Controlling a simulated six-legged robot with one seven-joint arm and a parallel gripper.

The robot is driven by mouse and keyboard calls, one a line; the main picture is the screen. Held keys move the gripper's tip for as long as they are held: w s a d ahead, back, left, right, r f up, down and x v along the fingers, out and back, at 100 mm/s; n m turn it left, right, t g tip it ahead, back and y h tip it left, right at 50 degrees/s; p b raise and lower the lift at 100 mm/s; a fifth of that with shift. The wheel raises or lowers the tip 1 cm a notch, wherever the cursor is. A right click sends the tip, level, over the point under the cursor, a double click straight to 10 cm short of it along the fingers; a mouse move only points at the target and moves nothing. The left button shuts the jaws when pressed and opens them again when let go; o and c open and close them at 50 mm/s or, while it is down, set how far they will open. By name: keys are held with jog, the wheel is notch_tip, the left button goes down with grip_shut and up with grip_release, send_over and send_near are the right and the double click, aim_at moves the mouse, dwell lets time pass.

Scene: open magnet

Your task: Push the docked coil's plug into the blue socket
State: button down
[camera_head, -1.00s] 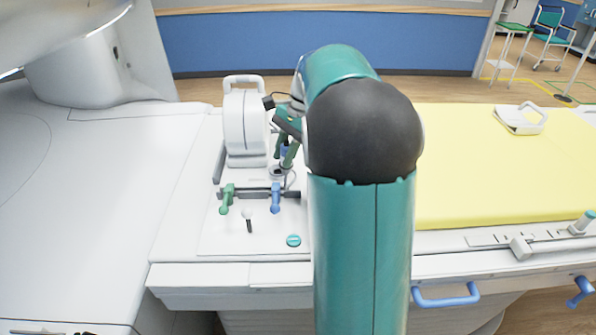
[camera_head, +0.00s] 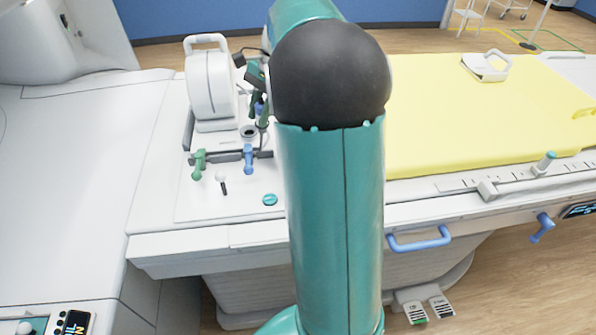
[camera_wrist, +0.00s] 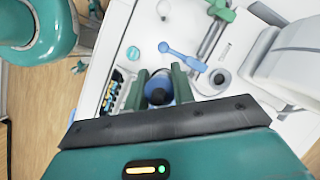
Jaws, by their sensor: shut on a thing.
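The white docked coil (camera_head: 210,88), with a handle on top, stands upright on the deck left of my gripper (camera_head: 259,105). Its edge also shows at right in the wrist view (camera_wrist: 290,62). My gripper's green fingers (camera_wrist: 160,88) are shut on a dark, round-ended plug (camera_wrist: 157,96). Blue shows around the plug; I cannot tell whether that is the plug's own collar or the blue socket beneath it. A grey ring with a dark hole (camera_wrist: 218,78) lies beside the fingers, apart from them. It also shows in the head view (camera_head: 249,131). My arm hides part of this area.
A small knobbed stick (camera_head: 222,182) and a teal button (camera_head: 270,199) are nearer the deck edge. The yellow mattress (camera_head: 450,120) lies right of my arm.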

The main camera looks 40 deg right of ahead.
jog(key=s+d, duration=0.5)
jog(key=s, duration=0.2)
jog(key=shift+d, duration=0.3)
dwell(0.3)
jog(key=shift+f, duration=4.95)
jog(key=shift+f, duration=1.7)
jog(key=c, duration=1.1)
grip_release()
